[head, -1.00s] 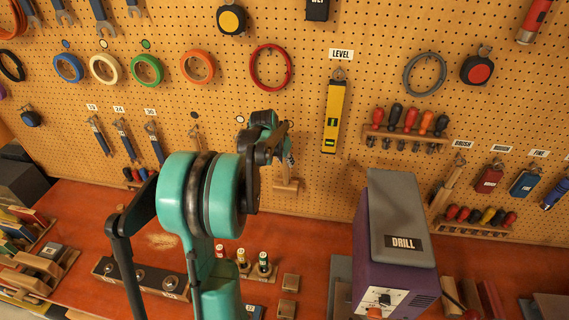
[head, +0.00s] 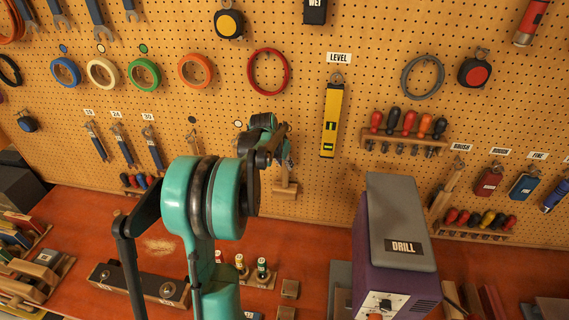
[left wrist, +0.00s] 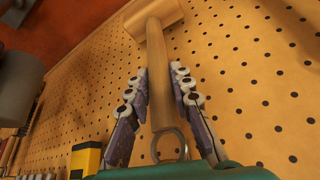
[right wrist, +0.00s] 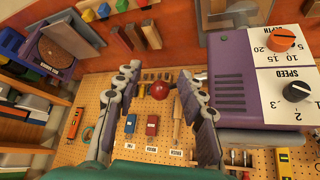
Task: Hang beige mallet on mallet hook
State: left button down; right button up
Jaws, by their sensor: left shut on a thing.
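The beige mallet (head: 285,188) hangs head down from my left gripper (head: 284,152), in front of the pegboard. In the left wrist view its handle (left wrist: 159,80) runs between the two finger pads of my left gripper (left wrist: 161,90), which is shut on it. The mallet's head (left wrist: 160,18) is at the top of that view, and a metal ring (left wrist: 168,143) shows at the handle's other end. I cannot make out which peg is the mallet hook; my left arm covers part of the board. My right gripper (right wrist: 160,90) is open and empty in the right wrist view.
A yellow level (head: 330,120) hangs right of the mallet. A purple drill machine (head: 397,235) stands on the red bench (head: 300,240). A screwdriver rack (head: 405,138) and several tape rolls, including a red ring (head: 268,72), are on the pegboard.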

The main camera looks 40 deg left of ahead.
pick_arm(q)
jog(key=c, duration=1.3)
grip_release()
jog(key=shift+o, duration=0.2)
jog(key=v, duration=1.2)
jog(key=shift+d, duration=0.1)
